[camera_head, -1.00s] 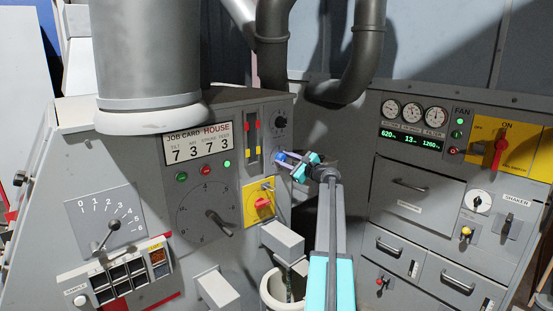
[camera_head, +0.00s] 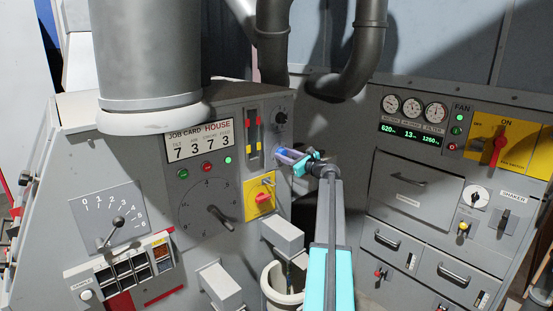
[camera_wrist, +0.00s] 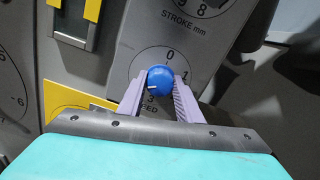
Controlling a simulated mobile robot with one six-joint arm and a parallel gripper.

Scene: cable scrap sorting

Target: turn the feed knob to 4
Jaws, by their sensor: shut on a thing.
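The blue feed knob (camera_wrist: 160,76) sits on a small dial plate (camera_wrist: 139,62) in the wrist view. The figures 0, 1 and 3 show around it; the rest of the scale is hidden by the knob and fingers. A short white mark on the knob's face is at its lower left. My gripper (camera_head: 286,155) reaches the panel's right edge in the head view. Its two pale purple fingers are shut on the knob, one on each side.
The stroke dial (camera_wrist: 200,8) is just above the feed knob. A yellow plate with a red switch (camera_head: 263,198) is below it. The job card (camera_head: 199,140) reads 7 3 7 3. Grey boxes (camera_head: 282,234) jut out lower down, and pipes (camera_head: 344,82) hang behind.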

